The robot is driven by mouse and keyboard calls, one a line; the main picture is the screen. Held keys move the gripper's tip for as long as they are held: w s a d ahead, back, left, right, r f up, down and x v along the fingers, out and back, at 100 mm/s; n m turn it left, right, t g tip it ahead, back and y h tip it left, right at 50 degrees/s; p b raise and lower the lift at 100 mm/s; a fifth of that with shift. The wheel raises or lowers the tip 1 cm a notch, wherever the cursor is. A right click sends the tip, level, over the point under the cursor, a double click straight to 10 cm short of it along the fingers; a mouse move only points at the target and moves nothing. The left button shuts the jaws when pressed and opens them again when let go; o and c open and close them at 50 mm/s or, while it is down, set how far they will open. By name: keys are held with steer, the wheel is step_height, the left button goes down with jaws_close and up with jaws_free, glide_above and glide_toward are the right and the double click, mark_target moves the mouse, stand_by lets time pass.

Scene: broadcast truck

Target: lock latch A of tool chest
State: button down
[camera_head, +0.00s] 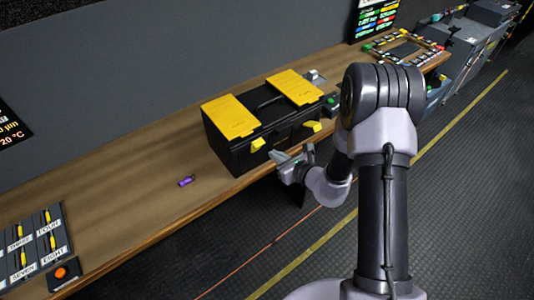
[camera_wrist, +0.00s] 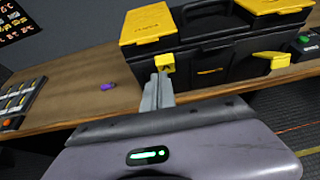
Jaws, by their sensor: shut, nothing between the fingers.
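The tool chest (camera_head: 262,125) is a black box with yellow lid panels, standing on the wooden bench. In the wrist view the chest (camera_wrist: 210,68) fills the upper right. Latch A (camera_wrist: 165,63) is a yellow tab marked with a letter on the front, left side; it also shows in the head view (camera_head: 258,144). A second yellow latch (camera_wrist: 272,60) is at the front right and sticks outward. My gripper (camera_wrist: 162,78) is shut and empty, with its fingertips just below latch A in the wrist view. In the head view my gripper (camera_head: 276,156) is at the chest's front. Contact cannot be told.
A small purple object (camera_head: 186,181) lies on the bench (camera_head: 130,185) left of the chest. A labelled switch panel (camera_head: 38,240) and an orange-red button (camera_head: 61,272) are at the near left. A green button (camera_wrist: 303,40) stands right of the chest.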

steer(key=s+d+r, duration=0.3)
steer(key=shift+d+r, duration=0.1)
stand_by(0.3)
steer(key=shift+s, duration=0.1)
